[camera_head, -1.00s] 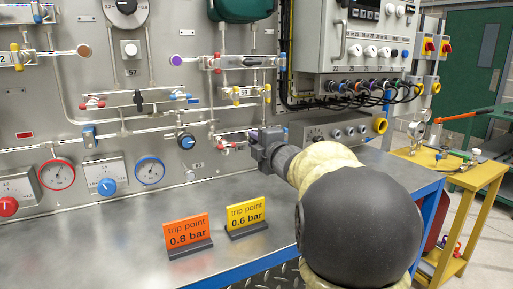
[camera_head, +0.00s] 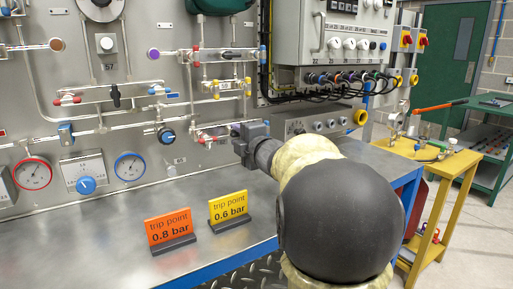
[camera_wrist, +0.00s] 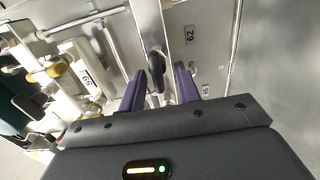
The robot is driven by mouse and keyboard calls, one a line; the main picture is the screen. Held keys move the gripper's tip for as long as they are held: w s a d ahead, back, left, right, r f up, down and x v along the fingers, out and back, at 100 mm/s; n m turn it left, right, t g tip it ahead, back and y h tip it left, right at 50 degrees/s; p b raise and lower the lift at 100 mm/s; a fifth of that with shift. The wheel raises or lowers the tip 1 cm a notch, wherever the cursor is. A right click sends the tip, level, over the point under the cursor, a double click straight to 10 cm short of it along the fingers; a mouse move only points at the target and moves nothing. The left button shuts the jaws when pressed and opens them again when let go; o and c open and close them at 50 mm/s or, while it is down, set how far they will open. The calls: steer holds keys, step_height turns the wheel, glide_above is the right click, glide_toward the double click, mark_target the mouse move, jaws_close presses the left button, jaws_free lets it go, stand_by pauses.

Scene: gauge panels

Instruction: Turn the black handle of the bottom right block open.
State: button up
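The bottom right block is a metal bar with red knobs (camera_head: 205,137) low on the panel in the head view. My gripper (camera_head: 238,131) is at its right end and hides that part, including any black handle there. In the wrist view a black handle (camera_wrist: 156,66) stands out from a metal bar (camera_wrist: 153,22). My gripper (camera_wrist: 160,74) has its two purple fingers apart, one on each side of the handle. Gaps show between the handle and the fingers, so it is not clamped.
A yellow sign (camera_head: 229,207) and an orange sign (camera_head: 170,229) stand on the metal bench (camera_head: 95,245) below my arm. A grey control box (camera_head: 345,38) with cables hangs at the upper right. Another block with yellow fittings (camera_wrist: 57,70) is at the left of the wrist view.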

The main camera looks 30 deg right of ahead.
steer(key=s+p, duration=0.1)
steer(key=s, duration=1.5)
steer(key=shift+s+d, duration=0.25)
stand_by(1.4)
